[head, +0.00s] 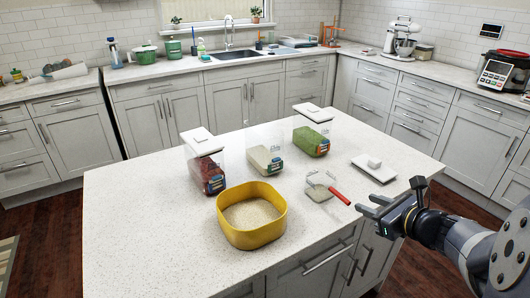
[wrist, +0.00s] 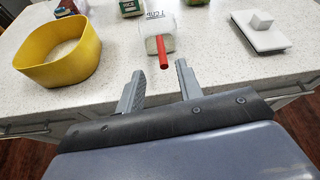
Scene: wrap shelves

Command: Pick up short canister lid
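A square white lid (head: 372,172) with a block-shaped knob lies flat on the island top, at its right side. It also shows in the wrist view (wrist: 262,39), at the upper right. A clear open canister (head: 264,161) with pale contents stands in the middle of the island. The lid lies apart from it. My gripper (head: 368,205) is open and empty, in front of the lid near the island's right edge. In the wrist view its two fingers (wrist: 160,85) are spread apart, and the lid is ahead and to the right of them.
A clear measuring cup (head: 319,186) with a red handle lies left of my gripper. A yellow bowl (head: 229,231) of grain stands further left. Canisters with red (head: 209,175) and green (head: 311,141) contents have white lids on top. The front left of the island is clear.

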